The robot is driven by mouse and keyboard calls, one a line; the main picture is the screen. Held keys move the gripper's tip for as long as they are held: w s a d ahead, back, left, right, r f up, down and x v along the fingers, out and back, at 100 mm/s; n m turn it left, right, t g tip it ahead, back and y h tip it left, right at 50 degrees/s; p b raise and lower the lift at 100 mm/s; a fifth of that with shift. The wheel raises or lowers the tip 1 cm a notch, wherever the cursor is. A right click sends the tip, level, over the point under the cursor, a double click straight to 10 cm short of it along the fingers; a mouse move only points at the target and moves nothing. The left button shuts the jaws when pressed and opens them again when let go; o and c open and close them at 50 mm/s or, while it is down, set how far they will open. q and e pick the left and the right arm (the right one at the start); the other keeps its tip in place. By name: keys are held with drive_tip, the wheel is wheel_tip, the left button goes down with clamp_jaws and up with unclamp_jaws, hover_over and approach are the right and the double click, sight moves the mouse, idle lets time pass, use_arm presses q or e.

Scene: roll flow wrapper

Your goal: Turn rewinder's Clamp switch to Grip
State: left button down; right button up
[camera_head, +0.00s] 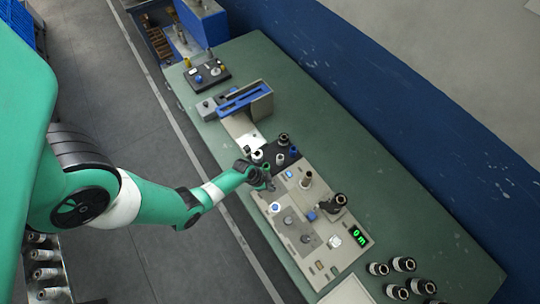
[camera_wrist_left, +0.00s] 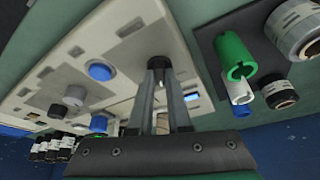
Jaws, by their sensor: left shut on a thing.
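The rewinder is the light grey panel unit (camera_head: 318,258) on the green table, with a green display. In the left wrist view its pale panel (camera_wrist_left: 110,38) carries blue and grey knobs. My left gripper (camera_head: 268,184) is at the panel's left edge; in the left wrist view its two fingers (camera_wrist_left: 159,76) are closed on a small dark knob (camera_wrist_left: 158,62), which looks like the Clamp switch. The fingers hide most of it, and its label and setting cannot be read. My right gripper is not in view.
A dark block with green, white and black cylinders (camera_wrist_left: 238,60) sits close beside the fingers. A blue-slotted grey unit (camera_head: 246,98) and a dark button box (camera_head: 207,75) stand farther up the table (camera_head: 350,130). Several dark rolls (camera_head: 404,264) stand at the lower right.

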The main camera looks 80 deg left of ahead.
use_arm(q)
drive_tip(key=shift+m, duration=0.6)
drive_tip(key=c, duration=0.9)
unclamp_jaws()
drive_tip(key=shift+o, duration=0.2)
drive_tip(key=p+v, duration=1.1)
drive_tip(key=shift+a+r, duration=0.25)
drive_tip(key=shift+r, duration=0.1)
